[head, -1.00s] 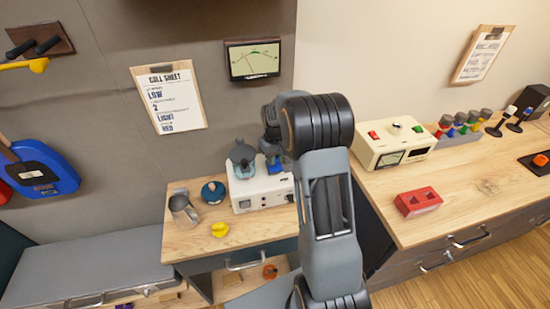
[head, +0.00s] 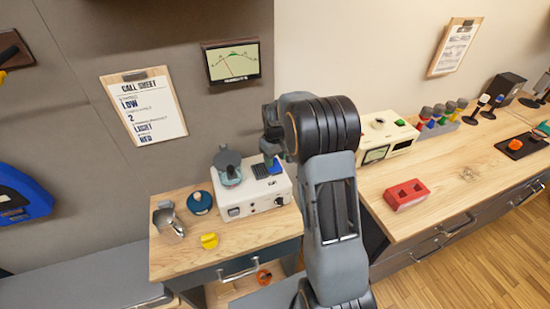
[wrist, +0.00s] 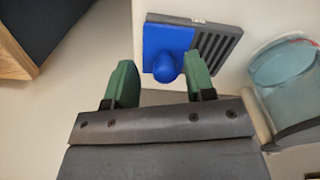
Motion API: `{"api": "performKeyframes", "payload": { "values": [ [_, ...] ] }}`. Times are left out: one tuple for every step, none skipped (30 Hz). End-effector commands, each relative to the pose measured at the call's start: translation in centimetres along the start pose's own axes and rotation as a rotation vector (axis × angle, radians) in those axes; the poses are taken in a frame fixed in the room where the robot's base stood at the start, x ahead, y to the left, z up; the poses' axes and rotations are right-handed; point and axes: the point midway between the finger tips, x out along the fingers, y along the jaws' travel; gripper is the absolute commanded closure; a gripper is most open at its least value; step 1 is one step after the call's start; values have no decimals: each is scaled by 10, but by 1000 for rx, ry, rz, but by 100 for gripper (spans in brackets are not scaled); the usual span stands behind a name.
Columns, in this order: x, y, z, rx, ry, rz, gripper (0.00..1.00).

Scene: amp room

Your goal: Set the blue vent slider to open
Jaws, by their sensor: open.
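The blue vent slider (wrist: 168,48) is a flat blue plate with a round knob, in a dark vent on top of a white amp box (head: 228,199). In the wrist view the plate covers the left part of the vent, and the dark slats (wrist: 216,50) show on the right. A small label at the vent's edge is too small to read. My gripper (wrist: 160,75) is open, with its green fingers on either side of the knob and a gap on each side. In the head view my gripper (head: 272,155) is over the box, partly hidden by my arm.
A teal glass dome (wrist: 285,68) stands close to the right of the vent in the wrist view. A metal jug (head: 168,221), a blue round item (head: 200,200) and a yellow item (head: 209,240) stand left on the bench. A call sheet (head: 143,107) hangs on the wall.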

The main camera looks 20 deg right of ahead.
Motion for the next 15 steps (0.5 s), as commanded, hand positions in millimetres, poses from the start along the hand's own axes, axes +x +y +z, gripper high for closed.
{"api": "performKeyframes", "payload": {
  "values": [
    [0, 0, 0, 0, 0, -1, 50],
    [0, 0, 0, 0, 0, -1, 50],
    [0, -1, 0, 0, 0, -1, 50],
    [0, -1, 0, 0, 0, -1, 50],
    [0, -1, 0, 0, 0, -1, 50],
    [-2, 0, 0, 0, 0, -1, 50],
    [-3, 0, 0, 0, 0, -1, 50],
    [-6, 0, 0, 0, 1, -1, 50],
    [-10, 0, -1, 1, 2, 0, 50],
    [-14, 0, -1, 1, 4, 1, 50],
    [-19, 0, -1, 1, 4, 1, 50],
    [-26, 0, -1, 1, 5, 1, 50],
    [-32, 0, 0, 1, 4, 1, 50],
    [-38, 0, -1, 1, 5, 2, 50],
    [-46, 0, -1, 1, 5, 2, 50]
  ]
}}
